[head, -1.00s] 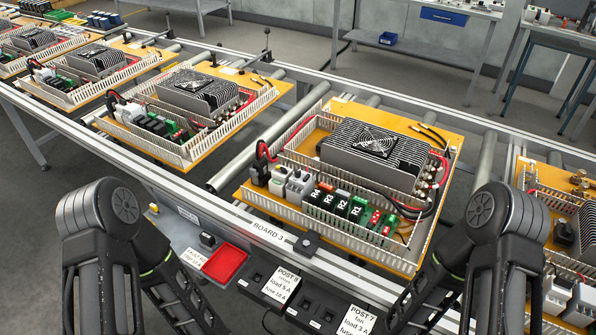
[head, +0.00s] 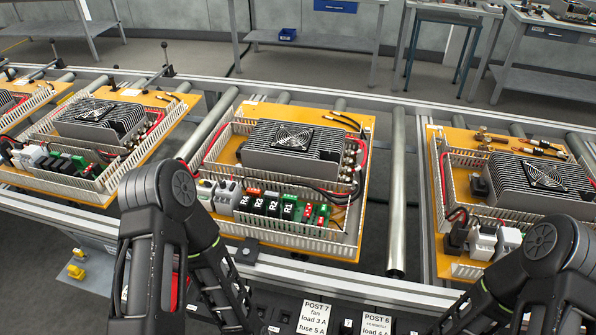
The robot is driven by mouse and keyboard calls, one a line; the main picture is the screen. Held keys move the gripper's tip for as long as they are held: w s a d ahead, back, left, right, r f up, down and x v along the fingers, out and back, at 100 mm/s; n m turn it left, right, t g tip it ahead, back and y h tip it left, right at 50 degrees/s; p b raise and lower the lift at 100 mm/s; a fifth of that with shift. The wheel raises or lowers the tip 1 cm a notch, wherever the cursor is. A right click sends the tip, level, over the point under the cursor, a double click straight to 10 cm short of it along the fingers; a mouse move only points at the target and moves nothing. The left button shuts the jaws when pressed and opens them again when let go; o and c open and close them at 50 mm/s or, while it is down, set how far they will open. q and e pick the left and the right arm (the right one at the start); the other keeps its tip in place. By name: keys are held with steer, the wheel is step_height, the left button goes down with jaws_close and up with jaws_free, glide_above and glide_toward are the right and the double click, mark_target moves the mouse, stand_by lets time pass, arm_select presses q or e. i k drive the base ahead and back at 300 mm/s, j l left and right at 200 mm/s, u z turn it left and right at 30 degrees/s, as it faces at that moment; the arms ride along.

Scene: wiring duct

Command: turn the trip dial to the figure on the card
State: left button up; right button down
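No trip dial can be made out at this size. A middle orange board (head: 366,135) carries a finned heat sink with a fan (head: 293,137), relays marked R4 to R1 (head: 267,205), and grey and white modules (head: 222,192) at its front left. A white card reading POST 7, fan, load 3 A, fuse 5 A (head: 314,317) stands at the front edge. A POST 6 card (head: 376,322) is beside it, its lower part cut off. Both my arms reach down out of the bottom of the picture, and neither gripper shows.
Another board (head: 434,150) lies to the right, with white modules (head: 508,240) partly behind my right arm. More boards lie to the left on the roller conveyor. A bare roller (head: 397,200) fills the gap right of the middle board. Workbenches (head: 530,75) stand behind.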

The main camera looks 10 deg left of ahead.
mark_target(222, 184)
steer(key=j+z, duration=0.6)
steer(key=z, duration=0.15)
steer(key=k+j+z, duration=0.1)
steer(key=j+z, duration=0.3)
steer(key=k+j+z, duration=0.1)
steer(key=z, duration=0.3)
steer(key=k+j+z, duration=0.1)
steer(key=k+j, duration=0.25)
steer(key=j, duration=0.2)
steer(key=k+j+z, duration=0.1)
steer(key=k+j, duration=0.3)
steer(key=j, duration=0.15)
